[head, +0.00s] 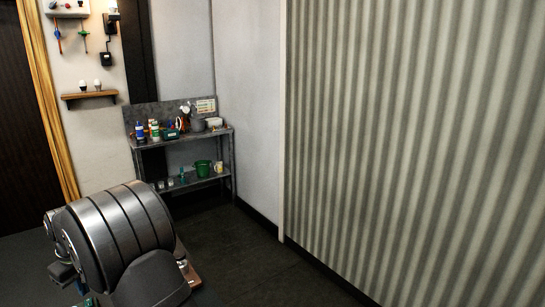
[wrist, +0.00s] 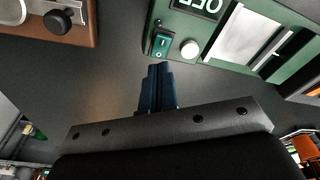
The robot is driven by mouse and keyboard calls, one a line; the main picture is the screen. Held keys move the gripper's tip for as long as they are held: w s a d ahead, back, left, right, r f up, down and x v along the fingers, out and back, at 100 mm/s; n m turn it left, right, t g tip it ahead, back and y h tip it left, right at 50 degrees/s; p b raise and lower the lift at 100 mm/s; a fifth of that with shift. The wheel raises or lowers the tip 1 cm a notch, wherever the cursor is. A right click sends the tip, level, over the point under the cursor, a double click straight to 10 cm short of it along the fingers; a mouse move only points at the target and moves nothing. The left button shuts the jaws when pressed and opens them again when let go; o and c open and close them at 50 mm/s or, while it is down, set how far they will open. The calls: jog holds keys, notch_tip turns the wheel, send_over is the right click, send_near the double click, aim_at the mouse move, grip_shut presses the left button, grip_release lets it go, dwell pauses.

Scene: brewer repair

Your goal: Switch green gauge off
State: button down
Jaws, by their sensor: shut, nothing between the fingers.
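The green gauge (wrist: 228,30) is a green box at the top right of the wrist view, cut off by the picture edge. It has a rocker switch (wrist: 160,43) with a green face, a white round knob (wrist: 189,48) and a pale panel. Part of a lettered display shows at the top edge; I cannot read it in full. My gripper (wrist: 158,68) has dark blue fingers pressed together, empty. The fingertips are just below the rocker switch in the picture; I cannot tell whether they touch it. I cannot make out the gauge or my gripper in the head view.
A brown box (wrist: 85,28) with a black knob (wrist: 57,21) is at the top left of the wrist view. A grey surface lies between it and the gauge. In the head view, a metal shelf (head: 182,138) with bottles stands by the wall, and a corrugated wall (head: 415,140) fills the right.

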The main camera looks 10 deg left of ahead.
aim_at(88, 300)
jog(key=shift+r, duration=2.4)
jog(key=shift+f, duration=0.15)
notch_tip(88, 300, down, 7)
jog(key=shift+r, duration=0.1)
jog(key=shift+r, duration=0.15)
